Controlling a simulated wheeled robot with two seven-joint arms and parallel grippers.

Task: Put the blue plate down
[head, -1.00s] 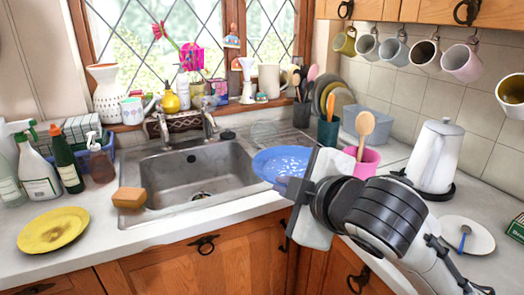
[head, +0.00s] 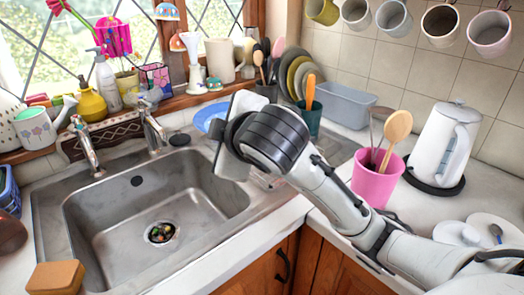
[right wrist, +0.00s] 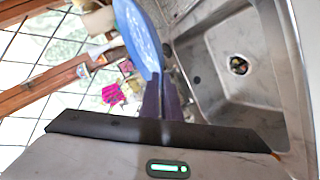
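The blue plate (head: 208,117) shows in the head view behind my right gripper (head: 222,140), over the back right of the sink. Most of the plate is hidden by the gripper body there, and the fingertips are hidden too. In the right wrist view the blue plate (right wrist: 138,35) is seen nearly edge-on. The two fingers of my right gripper (right wrist: 162,95) are close together with the plate's rim at their tips, shut on it. I cannot tell whether the plate touches anything below. My left gripper is in neither view.
The steel sink (head: 225,195) is empty apart from its drain. Several plates (head: 292,72) stand in a row behind, near a teal utensil pot (head: 307,118). A pink pot (head: 377,180) and a white kettle (head: 442,145) stand to the right. A tap (head: 150,125) and sponge (head: 55,277) are left.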

